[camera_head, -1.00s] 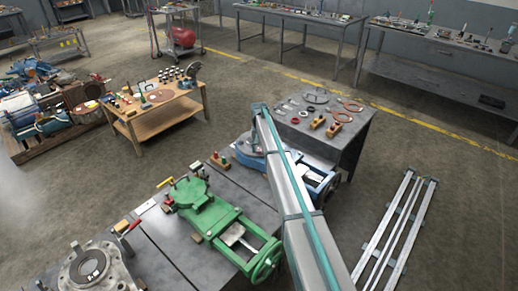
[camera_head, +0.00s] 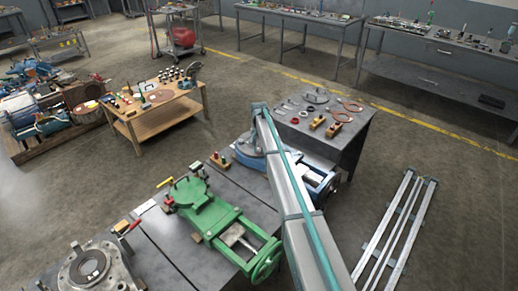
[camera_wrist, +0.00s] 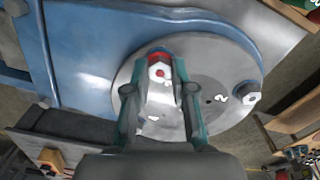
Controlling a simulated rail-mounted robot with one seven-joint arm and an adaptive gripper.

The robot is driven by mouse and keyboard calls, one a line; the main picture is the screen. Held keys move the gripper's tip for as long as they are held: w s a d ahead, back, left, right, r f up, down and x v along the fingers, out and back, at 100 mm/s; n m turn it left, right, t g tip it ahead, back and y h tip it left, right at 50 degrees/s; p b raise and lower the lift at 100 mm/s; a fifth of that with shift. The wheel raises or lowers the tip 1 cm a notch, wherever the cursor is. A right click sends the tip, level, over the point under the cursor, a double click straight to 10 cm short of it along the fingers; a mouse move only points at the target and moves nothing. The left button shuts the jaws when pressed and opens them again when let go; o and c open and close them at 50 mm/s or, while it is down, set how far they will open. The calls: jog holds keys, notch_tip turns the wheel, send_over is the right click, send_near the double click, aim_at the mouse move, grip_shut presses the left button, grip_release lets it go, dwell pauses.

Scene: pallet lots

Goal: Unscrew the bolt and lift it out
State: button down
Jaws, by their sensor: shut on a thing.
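In the wrist view, my gripper (camera_wrist: 160,75) is shut around a bolt (camera_wrist: 157,72) with a pale hexagonal head and a red spot in its middle. The bolt stands at the upper part of a round grey flange (camera_wrist: 215,60). The fingers cover its sides, and its shank is hidden. The flange is on a blue machine body (camera_wrist: 85,45). In the head view the blue machine (camera_head: 310,178) stands partly behind my arm, and my gripper cannot be made out there.
A second bolt (camera_wrist: 249,93) stands near the flange's right edge. A green machine (camera_head: 215,215) is left of the blue one in the head view. A grey table with rings and wooden blocks (camera_head: 347,150) stands behind, and metal rails (camera_head: 400,225) lie on the floor at right.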

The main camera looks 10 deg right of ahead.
jog(key=n, duration=1.1)
jog(key=shift+n, duration=0.3)
jog(key=n, duration=0.6)
jog(key=shift+w+a+r, duration=0.1)
jog(key=n, duration=0.6)
jog(key=c, duration=1.1)
grip_release()
jog(key=shift+a, duration=0.1)
